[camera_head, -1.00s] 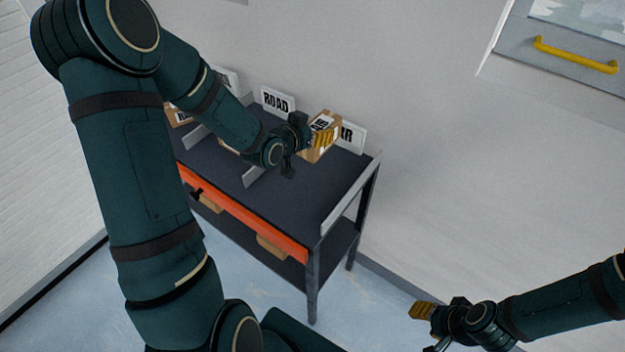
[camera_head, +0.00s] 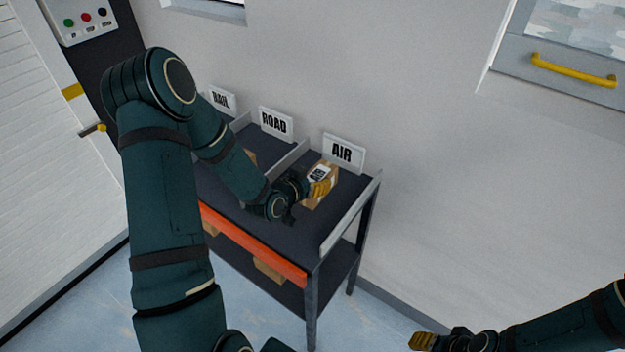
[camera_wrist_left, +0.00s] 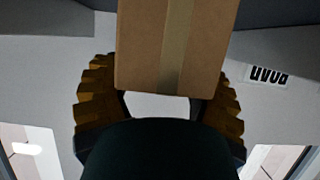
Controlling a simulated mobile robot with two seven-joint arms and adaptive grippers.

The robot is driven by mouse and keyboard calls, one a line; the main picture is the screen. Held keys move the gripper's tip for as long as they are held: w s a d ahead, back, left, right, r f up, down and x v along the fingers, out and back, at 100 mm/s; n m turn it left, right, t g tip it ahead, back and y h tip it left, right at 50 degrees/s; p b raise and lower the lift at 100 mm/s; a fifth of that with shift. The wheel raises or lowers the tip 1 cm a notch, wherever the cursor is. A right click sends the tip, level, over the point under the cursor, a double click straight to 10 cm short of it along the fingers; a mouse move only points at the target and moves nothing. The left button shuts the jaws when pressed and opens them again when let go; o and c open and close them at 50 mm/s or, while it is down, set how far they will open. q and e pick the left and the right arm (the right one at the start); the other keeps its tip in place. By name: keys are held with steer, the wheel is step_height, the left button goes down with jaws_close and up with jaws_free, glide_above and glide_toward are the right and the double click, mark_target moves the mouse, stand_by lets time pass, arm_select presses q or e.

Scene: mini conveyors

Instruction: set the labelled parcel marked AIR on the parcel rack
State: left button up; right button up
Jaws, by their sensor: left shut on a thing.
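The labelled parcel (camera_head: 328,172) is a brown box with a white label on top; its print is too small to read. It is at the rack's right bay, in front of the AIR sign (camera_head: 343,152). My left gripper (camera_head: 319,186) is shut on it. In the left wrist view the parcel (camera_wrist_left: 172,45) fills the space between the yellow fingers, with tape down its middle. The parcel rack (camera_head: 291,238) is a dark table with grey dividers and an orange front edge. I cannot tell whether the parcel touches its top. My right gripper (camera_head: 424,341) is at the lower right, its opening unclear.
ROAD (camera_head: 276,124) and RAIL (camera_head: 222,99) signs stand along the rack's back to the left. A brown parcel (camera_head: 250,157) shows behind my left arm. More parcels (camera_head: 270,269) lie on the lower shelf. A grey side rail (camera_head: 350,216) bounds the right bay.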

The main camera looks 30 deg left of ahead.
arm_select(q)
steer(key=shift+r, duration=0.15)
steer(key=o, duration=1.4)
steer(key=p+v, duration=0.1)
steer(key=v, duration=1.1)
steer(key=shift+s, duration=0.1)
